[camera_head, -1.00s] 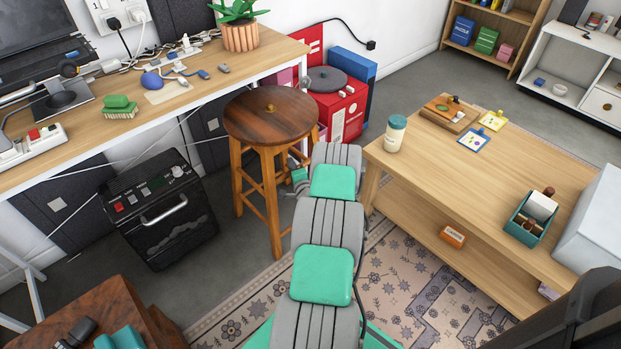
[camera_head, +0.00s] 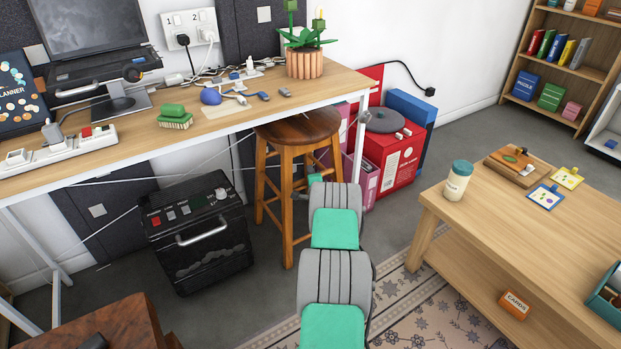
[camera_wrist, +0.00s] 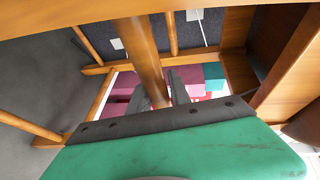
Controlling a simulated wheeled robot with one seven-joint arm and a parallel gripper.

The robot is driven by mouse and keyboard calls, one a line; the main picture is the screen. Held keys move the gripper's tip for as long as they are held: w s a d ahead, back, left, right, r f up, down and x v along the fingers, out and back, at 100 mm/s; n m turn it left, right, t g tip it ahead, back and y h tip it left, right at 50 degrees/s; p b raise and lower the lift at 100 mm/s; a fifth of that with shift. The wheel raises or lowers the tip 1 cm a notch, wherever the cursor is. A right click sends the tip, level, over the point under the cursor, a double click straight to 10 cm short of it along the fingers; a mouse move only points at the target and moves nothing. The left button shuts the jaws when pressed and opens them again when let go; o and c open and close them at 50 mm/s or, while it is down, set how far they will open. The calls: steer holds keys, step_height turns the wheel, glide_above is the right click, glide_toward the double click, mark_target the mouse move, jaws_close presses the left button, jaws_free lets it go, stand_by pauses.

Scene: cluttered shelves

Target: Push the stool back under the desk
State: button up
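The wooden stool (camera_head: 298,129) stands upright at the desk's front edge. The back of its round brown seat is hidden under the desktop, and the front part sticks out. The desk (camera_head: 215,128) has a light wood top and white frame. My arm reaches to the stool's right front side, below seat height. My gripper (camera_wrist: 162,88) shows in the wrist view with dark fingers beside a stool leg (camera_wrist: 140,55). The leg covers part of the fingers, so I cannot tell whether they are shut on it.
A black amplifier-like box (camera_head: 197,232) stands left of the stool. A red box (camera_head: 395,158) and pink boxes stand to the right, close to the stool. A low wooden table (camera_head: 520,225) is at right. A potted plant (camera_head: 305,62) stands on the desk.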

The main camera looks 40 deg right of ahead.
steer(key=o, duration=0.3)
steer(key=shift+s+d, duration=0.1)
steer(key=shift+d, duration=0.05)
steer(key=p+v, duration=0.3)
steer(key=v, duration=0.4)
steer(key=shift+s+a+r, duration=0.1)
steer(key=shift+s+a, duration=0.15)
steer(key=shift+s, duration=0.05)
steer(key=shift+s, duration=0.1)
